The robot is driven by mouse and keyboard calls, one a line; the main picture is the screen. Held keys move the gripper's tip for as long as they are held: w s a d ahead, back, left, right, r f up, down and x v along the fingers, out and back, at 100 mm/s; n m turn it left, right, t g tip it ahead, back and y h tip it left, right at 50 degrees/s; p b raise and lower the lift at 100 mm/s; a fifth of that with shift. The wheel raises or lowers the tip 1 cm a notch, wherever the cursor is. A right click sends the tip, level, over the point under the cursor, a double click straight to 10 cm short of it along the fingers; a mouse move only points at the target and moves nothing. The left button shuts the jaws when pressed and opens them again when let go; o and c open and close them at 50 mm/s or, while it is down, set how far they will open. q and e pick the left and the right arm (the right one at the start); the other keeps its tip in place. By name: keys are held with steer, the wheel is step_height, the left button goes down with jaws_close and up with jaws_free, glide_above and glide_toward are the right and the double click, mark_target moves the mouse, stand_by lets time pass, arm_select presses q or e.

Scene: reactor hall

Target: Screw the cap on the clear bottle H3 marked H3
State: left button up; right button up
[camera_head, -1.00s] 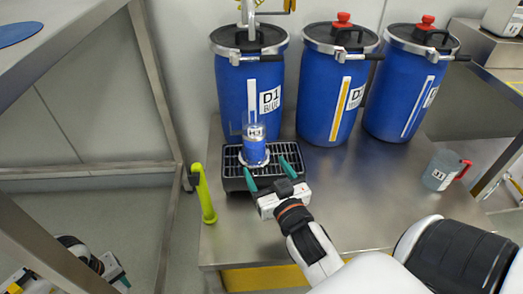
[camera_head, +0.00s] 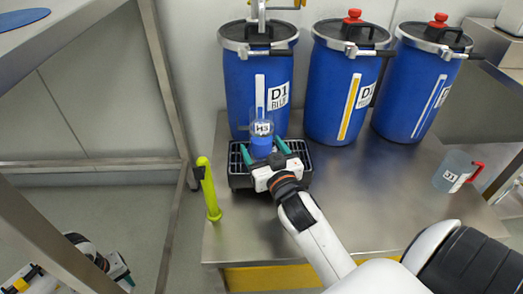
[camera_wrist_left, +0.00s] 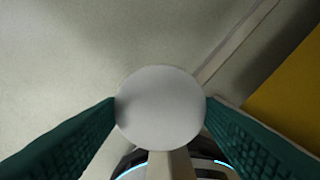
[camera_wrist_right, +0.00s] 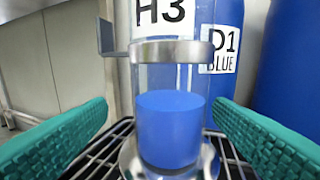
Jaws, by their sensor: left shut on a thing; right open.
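The clear bottle marked H3 (camera_head: 262,135) stands upright on the black grate of the drip tray (camera_head: 239,178), with blue liquid in its lower part. It also shows in the right wrist view (camera_wrist_right: 172,75), where its top is cut off. My right gripper (camera_head: 265,152) is open, its teal fingers on either side of the bottle, apart from it. My left gripper (camera_head: 122,272) is low at the bottom left, away from the table. In the left wrist view it is shut on a round white disc, seemingly the cap (camera_wrist_left: 160,105).
Blue drums (camera_head: 335,85) stand along the back of the steel table (camera_head: 370,205), one right behind the bottle. A yellow-green upright handle (camera_head: 208,190) is left of the tray. A clear jug with a red handle (camera_head: 455,172) stands at the right. The table's middle is clear.

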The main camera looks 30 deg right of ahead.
mark_target(259, 136)
arm_select(q)
step_height(259, 136, down, 3)
steer(key=b, duration=0.2)
steer(key=shift+r+b, duration=0.2)
steer(key=shift+b, duration=0.15)
arm_select(e)
steer(key=x, duration=0.4)
steer(key=shift+w+d+f, duration=0.15)
steer(key=shift+w+d, duration=0.15)
steer(key=shift+d, duration=0.1)
steer(key=shift+w, duration=0.15)
